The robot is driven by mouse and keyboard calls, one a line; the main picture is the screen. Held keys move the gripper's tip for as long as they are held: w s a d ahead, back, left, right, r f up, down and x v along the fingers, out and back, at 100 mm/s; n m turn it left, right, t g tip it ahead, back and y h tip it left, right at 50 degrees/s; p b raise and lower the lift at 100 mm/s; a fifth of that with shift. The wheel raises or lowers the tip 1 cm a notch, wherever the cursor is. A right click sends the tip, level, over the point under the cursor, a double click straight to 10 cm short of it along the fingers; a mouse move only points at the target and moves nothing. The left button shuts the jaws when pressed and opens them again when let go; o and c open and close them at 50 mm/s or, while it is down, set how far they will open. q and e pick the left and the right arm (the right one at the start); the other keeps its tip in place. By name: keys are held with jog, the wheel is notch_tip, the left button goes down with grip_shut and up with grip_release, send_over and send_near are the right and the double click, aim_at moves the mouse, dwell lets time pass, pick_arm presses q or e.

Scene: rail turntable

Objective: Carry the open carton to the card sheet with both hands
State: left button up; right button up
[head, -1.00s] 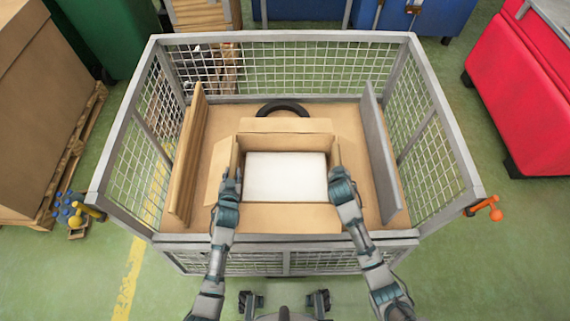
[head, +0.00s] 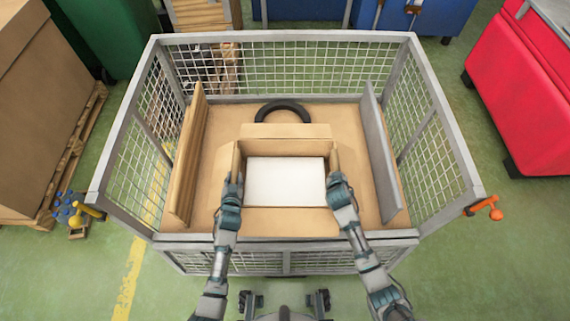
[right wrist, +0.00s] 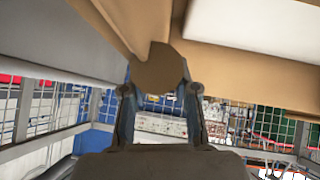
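The open carton (head: 290,220) is in the middle of the mesh cage, with a white block (head: 286,182) inside. Its far flap (head: 286,131) leans outward. My left gripper (head: 233,184) is at the carton's left wall and looks shut on it. My right gripper (head: 335,182) is at the right wall; in the right wrist view its fingers (right wrist: 158,88) close around brown cardboard. The fingertips are partly hidden by the cardboard. The brown sheet (head: 338,118) covering the cage floor looks like the card sheet; I cannot tell how high the carton is above it.
A black ring (head: 283,106) lies behind the carton. A brown board (head: 188,155) stands on the left and a grey board (head: 383,150) on the right. The cage's front rail (head: 285,240) runs under my arms. Floor room is free between carton and boards.

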pick_arm(q)
jog(key=o, duration=0.3)
jog(key=shift+s+r, duration=0.1)
jog(key=shift+r, duration=0.15)
pick_arm(e)
jog(key=o, duration=0.3)
jog(key=shift+s+r, duration=0.1)
jog(key=shift+r, duration=0.15)
pick_arm(q)
jog(key=shift+o, duration=0.2)
pick_arm(e)
jog(key=shift+o, duration=0.2)
pick_arm(q)
jog(key=shift+f, duration=0.15)
pick_arm(e)
jog(key=shift+f, duration=0.1)
pick_arm(q)
jog(key=v, duration=1.1)
jog(key=shift+s, duration=0.35)
pick_arm(e)
jog(key=v, duration=1.1)
jog(key=shift+s+r, duration=0.3)
